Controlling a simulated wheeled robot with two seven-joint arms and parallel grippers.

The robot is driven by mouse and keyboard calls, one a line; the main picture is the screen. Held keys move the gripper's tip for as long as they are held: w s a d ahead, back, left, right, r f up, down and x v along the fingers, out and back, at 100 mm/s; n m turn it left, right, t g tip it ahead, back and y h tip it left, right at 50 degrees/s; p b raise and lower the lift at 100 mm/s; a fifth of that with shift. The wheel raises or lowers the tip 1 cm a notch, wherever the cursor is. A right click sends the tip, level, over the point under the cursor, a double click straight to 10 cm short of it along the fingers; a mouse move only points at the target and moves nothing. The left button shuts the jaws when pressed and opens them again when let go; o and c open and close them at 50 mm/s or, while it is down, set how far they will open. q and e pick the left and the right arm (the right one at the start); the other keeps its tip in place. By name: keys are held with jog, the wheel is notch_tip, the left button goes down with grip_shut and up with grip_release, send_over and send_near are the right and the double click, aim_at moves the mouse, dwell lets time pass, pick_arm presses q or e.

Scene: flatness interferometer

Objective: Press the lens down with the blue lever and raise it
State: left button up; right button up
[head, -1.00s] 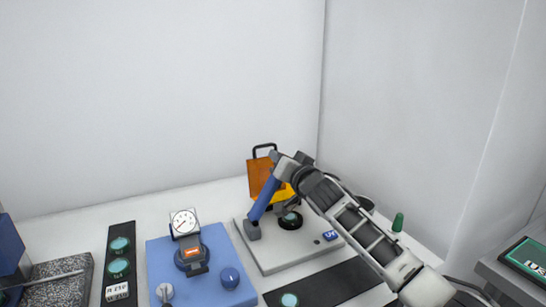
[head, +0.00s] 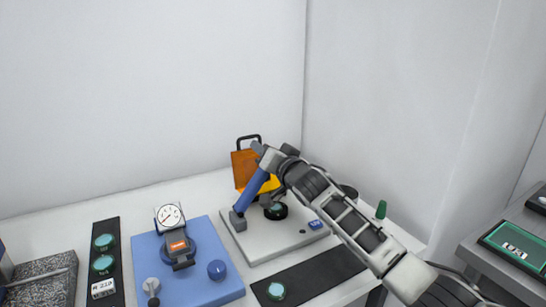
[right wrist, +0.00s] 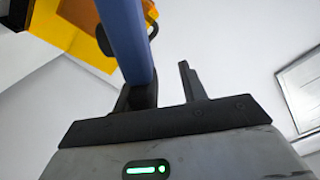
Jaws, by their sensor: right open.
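The blue lever (head: 256,190) stands tilted on a grey plate (head: 270,247), rising from a dark pivot block at its left edge. My right gripper (head: 265,157) is at the lever's upper end; in the right wrist view it is open (right wrist: 163,82), with the lever (right wrist: 126,38) crossing in front of its left finger. Whether they touch cannot be told. A dark round holder with a teal lens (head: 276,210) sits on the plate, right of the lever and below my arm. My left gripper is out of view.
An orange shield (head: 244,168) stands behind the lever. A blue base (head: 215,292) with a dial gauge (head: 170,216) is to the left. Black strips with teal discs lie left and in front.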

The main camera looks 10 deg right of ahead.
pick_arm(q)
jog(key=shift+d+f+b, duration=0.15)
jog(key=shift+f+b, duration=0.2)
jog(key=shift+b, duration=0.5)
pick_arm(e)
jog(key=v, duration=1.6)
